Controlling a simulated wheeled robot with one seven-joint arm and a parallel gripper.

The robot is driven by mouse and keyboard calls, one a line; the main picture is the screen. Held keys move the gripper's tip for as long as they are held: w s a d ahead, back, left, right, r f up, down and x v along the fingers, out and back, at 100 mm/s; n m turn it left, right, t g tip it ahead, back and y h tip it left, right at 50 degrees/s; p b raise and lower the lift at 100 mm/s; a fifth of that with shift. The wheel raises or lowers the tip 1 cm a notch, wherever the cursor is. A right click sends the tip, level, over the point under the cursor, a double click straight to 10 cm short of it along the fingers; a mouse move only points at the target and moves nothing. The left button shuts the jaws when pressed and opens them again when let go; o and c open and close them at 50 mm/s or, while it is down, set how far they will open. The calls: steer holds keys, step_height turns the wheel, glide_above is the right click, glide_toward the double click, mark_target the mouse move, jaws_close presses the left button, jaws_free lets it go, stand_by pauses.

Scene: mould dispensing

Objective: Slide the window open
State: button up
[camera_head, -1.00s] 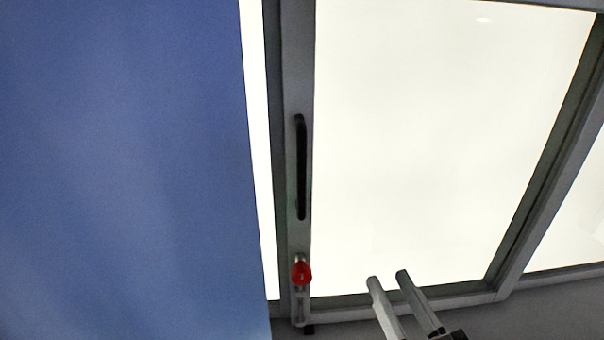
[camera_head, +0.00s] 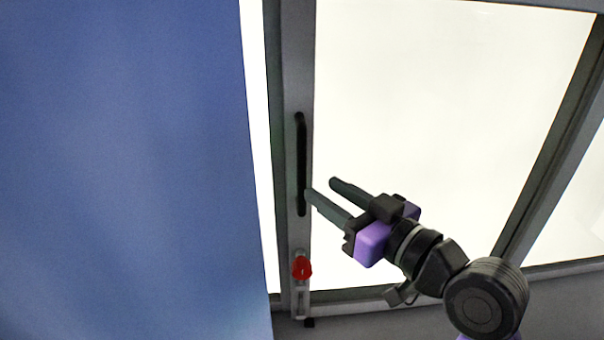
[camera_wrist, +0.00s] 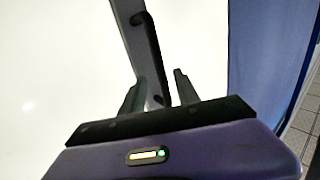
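The window's sliding panel fills the middle of the head view, with a bright pane (camera_head: 430,110) and a grey left frame post (camera_head: 298,60). A black vertical bar handle (camera_head: 301,150) is on that post; it also shows in the wrist view (camera_wrist: 149,45). My gripper (camera_head: 320,187) is open, its two fingers apart, just right of the handle's lower part in the head view. In the wrist view the handle's lower end appears between the open fingers (camera_wrist: 158,85). I cannot tell whether either finger touches it.
A red knob (camera_head: 301,268) sits on a latch below the handle on the same post. A large blue panel (camera_head: 120,170) covers the left side. A lower sill (camera_head: 350,308) runs beneath the pane. Grey tiles (camera_wrist: 301,120) show at the right in the wrist view.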

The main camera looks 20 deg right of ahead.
mark_target(305, 177)
steer(key=p+x, duration=0.1)
steer(key=x, duration=0.6)
steer(key=shift+w+p, duration=0.3)
steer(key=shift+c, duration=0.5)
jaws_close()
stand_by(0.6)
